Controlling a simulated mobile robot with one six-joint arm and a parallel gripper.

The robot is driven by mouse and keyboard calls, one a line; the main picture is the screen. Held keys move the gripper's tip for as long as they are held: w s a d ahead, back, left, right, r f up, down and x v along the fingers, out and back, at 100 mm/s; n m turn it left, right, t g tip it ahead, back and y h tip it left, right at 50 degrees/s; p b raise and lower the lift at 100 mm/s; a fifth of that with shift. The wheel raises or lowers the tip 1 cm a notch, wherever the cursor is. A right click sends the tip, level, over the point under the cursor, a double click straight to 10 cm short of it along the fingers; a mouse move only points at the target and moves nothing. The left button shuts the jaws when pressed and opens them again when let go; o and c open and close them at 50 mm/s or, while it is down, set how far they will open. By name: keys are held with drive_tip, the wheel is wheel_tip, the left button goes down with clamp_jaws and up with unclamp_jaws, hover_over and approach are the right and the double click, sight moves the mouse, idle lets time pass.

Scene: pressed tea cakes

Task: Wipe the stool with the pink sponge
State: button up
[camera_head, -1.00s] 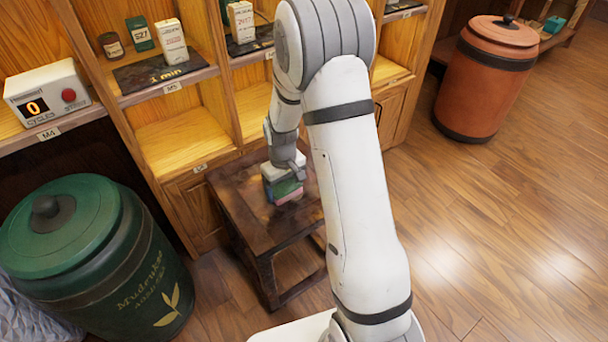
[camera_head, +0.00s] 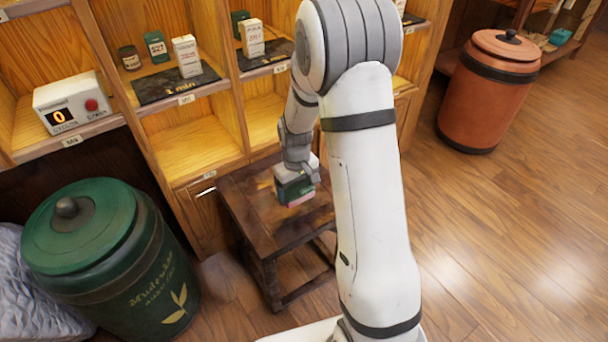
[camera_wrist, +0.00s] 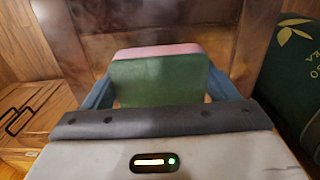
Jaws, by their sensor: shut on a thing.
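The stool (camera_head: 240,208) is a low dark wooden one with a square top, in front of the shelves. My gripper (camera_head: 298,193) is low over the right part of its top. In the wrist view my gripper (camera_wrist: 160,85) is shut on the sponge, with a blue finger at each side. The sponge (camera_wrist: 155,52) has a green body and a pink layer on its far side. In the head view the sponge's pink layer (camera_head: 301,200) faces down at the stool top. I cannot tell whether it touches the wood. My arm hides the stool's right side.
A green lidded canister (camera_head: 105,265) stands left of the stool. A shelf unit (camera_head: 195,155) with small boxes and a counter device (camera_head: 72,103) is behind. An orange canister (camera_head: 487,95) stands at the right on open wooden floor (camera_head: 500,240).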

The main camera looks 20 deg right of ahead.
drive_tip(key=shift+r+p, duration=0.65)
drive_tip(key=shift+r, duration=0.55)
